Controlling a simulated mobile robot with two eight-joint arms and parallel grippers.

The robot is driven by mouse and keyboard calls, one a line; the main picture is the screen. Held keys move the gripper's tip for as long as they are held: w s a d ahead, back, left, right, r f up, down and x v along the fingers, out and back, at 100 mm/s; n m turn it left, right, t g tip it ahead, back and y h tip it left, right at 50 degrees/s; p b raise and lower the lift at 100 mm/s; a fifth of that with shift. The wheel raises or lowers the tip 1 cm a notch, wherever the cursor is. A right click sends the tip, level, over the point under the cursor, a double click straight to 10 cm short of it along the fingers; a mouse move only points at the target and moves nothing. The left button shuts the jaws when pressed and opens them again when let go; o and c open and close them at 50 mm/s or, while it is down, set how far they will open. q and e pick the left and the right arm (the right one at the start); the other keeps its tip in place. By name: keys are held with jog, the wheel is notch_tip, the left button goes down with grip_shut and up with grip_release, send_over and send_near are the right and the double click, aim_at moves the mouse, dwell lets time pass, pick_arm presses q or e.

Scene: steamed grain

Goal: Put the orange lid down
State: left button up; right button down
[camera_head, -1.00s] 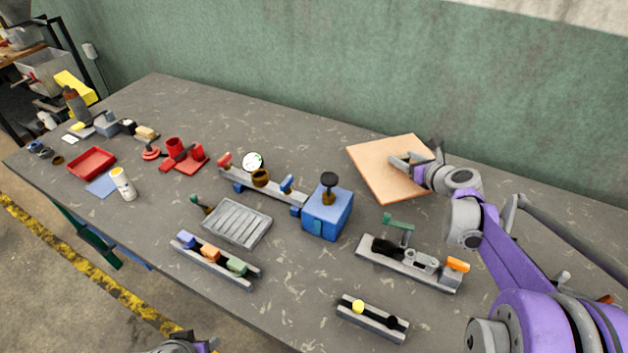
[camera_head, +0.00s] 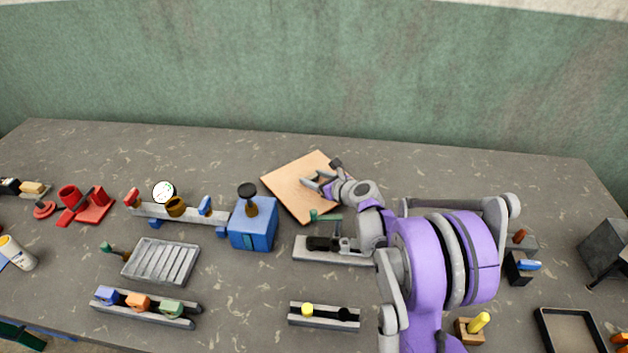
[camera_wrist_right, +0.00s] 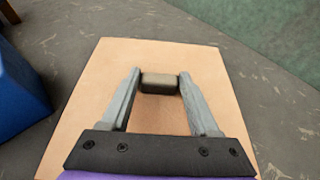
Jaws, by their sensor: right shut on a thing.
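The orange lid (camera_head: 290,184) is a flat, square, tan-orange board with a small brownish block-shaped knob (camera_wrist_right: 159,83) on top. It is at the back of the bench, behind and right of the blue box (camera_head: 253,228). My right gripper (camera_head: 320,180) is over the lid. In the right wrist view, its two fingers are shut on the knob, with the lid (camera_wrist_right: 90,115) spread out beneath. The lid looks flat, at or close to the bench top; I cannot tell whether it touches. My left gripper is out of view.
A grey fixture with a green handle (camera_head: 325,217) stands just in front of the lid. A rail with a gauge (camera_head: 164,193) is left of the blue box. A black-rimmed tray (camera_head: 570,330) is at front right. The bench behind and right of the lid is clear.

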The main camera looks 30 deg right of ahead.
jog(key=shift+f, duration=0.4)
jog(key=shift+f, duration=0.2)
jog(key=shift+c, duration=0.6)
grip_release()
jog(key=shift+r, duration=0.1)
